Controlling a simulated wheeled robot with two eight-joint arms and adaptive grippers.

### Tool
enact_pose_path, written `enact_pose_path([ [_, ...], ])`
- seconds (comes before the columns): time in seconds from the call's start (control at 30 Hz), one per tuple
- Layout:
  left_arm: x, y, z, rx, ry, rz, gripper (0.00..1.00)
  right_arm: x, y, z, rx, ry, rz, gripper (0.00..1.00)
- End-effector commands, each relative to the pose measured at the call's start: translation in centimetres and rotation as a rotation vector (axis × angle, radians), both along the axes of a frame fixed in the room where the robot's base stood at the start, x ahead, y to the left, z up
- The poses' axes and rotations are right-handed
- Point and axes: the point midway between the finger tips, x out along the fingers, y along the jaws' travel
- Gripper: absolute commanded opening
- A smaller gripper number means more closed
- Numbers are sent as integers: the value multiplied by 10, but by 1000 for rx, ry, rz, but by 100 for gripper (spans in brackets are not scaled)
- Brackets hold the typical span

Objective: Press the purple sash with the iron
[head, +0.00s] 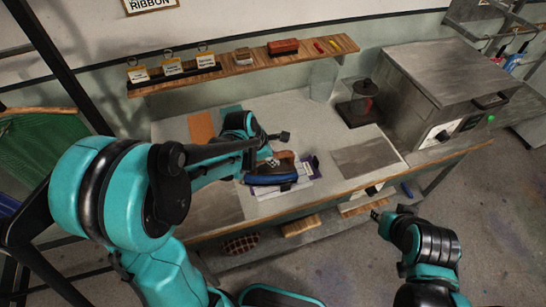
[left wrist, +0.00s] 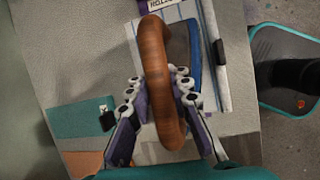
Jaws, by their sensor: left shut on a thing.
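The iron (head: 270,179) has a brown wooden handle and a blue body, and it sits over pale, layered material on the worktable. My left gripper (head: 273,158) is shut on the iron's handle. In the left wrist view the fingers (left wrist: 158,88) stand on both sides of the curved wooden handle (left wrist: 152,50), with the blue body (left wrist: 194,60) beside it. The purple sash (head: 314,164) shows as a purple strip at the iron's right; it also shows in the left wrist view (left wrist: 209,22). The iron hides part of it. My right gripper (head: 379,214) is off the table's front edge, and its jaws are unclear.
Orange (head: 201,128) and teal (head: 230,112) swatches lie at the table's back left. A dark container (head: 358,105) and a grey metal oven (head: 440,85) stand at the right. A wooden shelf (head: 240,68) hangs behind. A bare grey mat (head: 366,157) lies right of the iron.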

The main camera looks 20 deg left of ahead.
Motion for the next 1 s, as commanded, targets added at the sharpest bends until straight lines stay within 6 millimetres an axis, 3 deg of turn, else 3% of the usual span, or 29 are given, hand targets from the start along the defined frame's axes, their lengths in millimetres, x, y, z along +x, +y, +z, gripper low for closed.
enact_pose_path([
  [0.43, 0, 0, 5, 0, -1, 0, 0, 0, 0, 4, 0, 0, 0, 28],
  [1.0, 1, 0, 45, 0, -1, 0, 0, 0, 0, 35, 0, 0, 0, 28],
])
